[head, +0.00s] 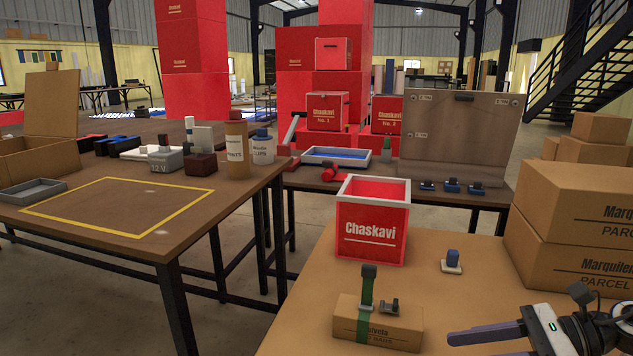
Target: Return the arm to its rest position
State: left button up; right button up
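My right gripper (472,346) comes in at the bottom right corner, with its fingers pointing left over the front table (460,300). Its two purple-grey fingers are apart, with nothing visible between them. The nearer finger is partly cut off by the bottom edge. My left gripper and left arm are not in view.
Left of the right gripper lies a cardboard box (352,325) with a green strap and dark clip. Behind are a small blue-topped piece (452,260) and a red Chaskavi box (372,240). Stacked parcels (570,205) stand at right. The yellow-outlined area (120,210) is clear.

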jog(key=a+f+m+t+y, duration=0.2)
jog(key=a+m+t, duration=0.7)
jog(key=m, duration=0.7)
jog(key=s+f+m+t+h, duration=0.1)
jog(key=s+f+m+h, duration=0.5)
jog(key=m, duration=0.6)
jog(key=s+f+m+h, duration=0.2)
jog(key=f+m+h, duration=0.2)
jog(key=f+m, duration=0.55)
jog(key=s+a+f+m+g+h, duration=0.1)
jog(key=s+f+m+g, duration=0.2)
jog(key=s+m, duration=0.25)
jog(key=s+a+f+m+g+h, duration=0.1)
jog(key=s+f+m+g, duration=0.15)
jog(key=s+m, duration=0.35)
pick_arm(q)
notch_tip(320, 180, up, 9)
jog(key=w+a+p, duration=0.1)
jog(key=p, duration=1.3)
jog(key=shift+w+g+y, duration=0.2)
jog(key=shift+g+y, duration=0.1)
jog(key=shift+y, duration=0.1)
pick_arm(e)
notch_tip(320, 180, up, 9)
jog(key=d+n, duration=0.1)
jog(key=shift+s+d+f+n, duration=0.2)
jog(key=shift+s+d+n, duration=0.15)
jog(key=shift+d+n, duration=0.05)
